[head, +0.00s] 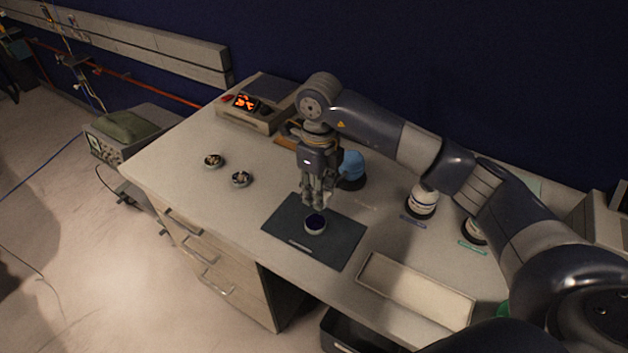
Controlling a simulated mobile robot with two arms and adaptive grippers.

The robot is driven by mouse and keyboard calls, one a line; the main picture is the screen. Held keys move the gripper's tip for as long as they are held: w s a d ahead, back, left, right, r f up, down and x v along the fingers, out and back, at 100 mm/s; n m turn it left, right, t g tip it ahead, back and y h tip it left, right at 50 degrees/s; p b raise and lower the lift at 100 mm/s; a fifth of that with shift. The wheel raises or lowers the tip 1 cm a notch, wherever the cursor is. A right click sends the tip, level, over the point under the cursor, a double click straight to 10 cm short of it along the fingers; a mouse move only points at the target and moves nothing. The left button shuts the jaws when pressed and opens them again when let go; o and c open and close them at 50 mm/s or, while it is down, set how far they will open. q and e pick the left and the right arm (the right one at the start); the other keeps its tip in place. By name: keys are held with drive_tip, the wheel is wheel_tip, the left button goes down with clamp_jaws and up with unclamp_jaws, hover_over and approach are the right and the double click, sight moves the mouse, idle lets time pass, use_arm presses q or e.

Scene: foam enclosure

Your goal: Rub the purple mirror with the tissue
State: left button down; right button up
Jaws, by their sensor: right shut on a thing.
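The purple mirror (315,225) is a small round disc with a pale rim and a dark purple face. It lies on a dark mat (345,240) near the front of the desk. My right gripper (315,203) points straight down just above the mirror's far side, with its fingers shut. The tissue between the fingertips is small and mostly hidden, and I cannot tell whether it touches the mirror. My left gripper is not in view.
Two small bowls (213,161) (242,179) with bits inside stand to the left. A blue round object (351,166) is behind the gripper. A white jar (421,203) and an open pale tray (415,287) are to the right. A device with an orange display (245,103) stands at the back.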

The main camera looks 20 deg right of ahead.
drive_tip(key=shift+w+d+r+p, duration=0.1)
drive_tip(key=shift+r+p, duration=0.2)
drive_tip(key=shift+r, duration=0.9)
drive_tip(key=shift+f, duration=0.1)
